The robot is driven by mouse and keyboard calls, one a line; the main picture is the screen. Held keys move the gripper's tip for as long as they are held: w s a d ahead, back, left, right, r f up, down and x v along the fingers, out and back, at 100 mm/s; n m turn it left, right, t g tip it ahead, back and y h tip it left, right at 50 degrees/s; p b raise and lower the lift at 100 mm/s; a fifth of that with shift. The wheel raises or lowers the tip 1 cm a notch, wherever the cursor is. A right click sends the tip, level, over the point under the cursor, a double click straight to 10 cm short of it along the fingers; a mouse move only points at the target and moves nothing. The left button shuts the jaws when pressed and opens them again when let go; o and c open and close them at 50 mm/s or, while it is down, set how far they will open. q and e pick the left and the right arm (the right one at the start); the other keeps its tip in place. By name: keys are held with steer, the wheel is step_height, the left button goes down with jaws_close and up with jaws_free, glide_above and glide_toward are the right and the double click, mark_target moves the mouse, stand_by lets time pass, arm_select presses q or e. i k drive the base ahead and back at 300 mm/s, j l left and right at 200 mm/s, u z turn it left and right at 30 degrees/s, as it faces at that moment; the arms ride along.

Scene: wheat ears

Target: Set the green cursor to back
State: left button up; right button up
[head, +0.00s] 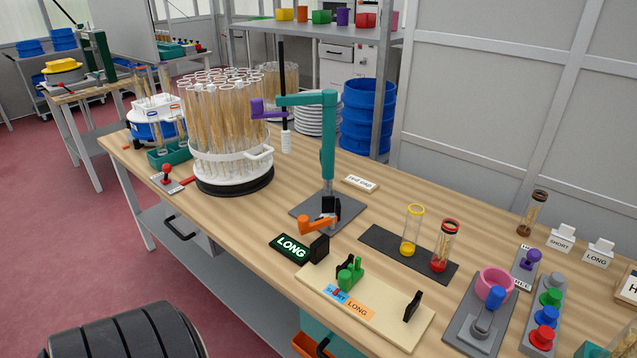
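The green cursor (350,274) stands on a cream board (395,337) near the front edge of the table. It is at the left part of the board, just behind a strip with a blue SHORT field (337,293) and an orange LONG field (358,309). Neither of my grippers shows in the head view.
A teal stand with an orange lever (316,225) and a lit LONG display (291,248) are behind the board. A dark mat (380,238) with two capped tubes lies to the right. A grey unit with a pink ring (495,283) stands further right. A tube carousel (235,183) is at left.

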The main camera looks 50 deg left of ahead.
mark_target(348, 279)
steer(key=u, duration=1.25)
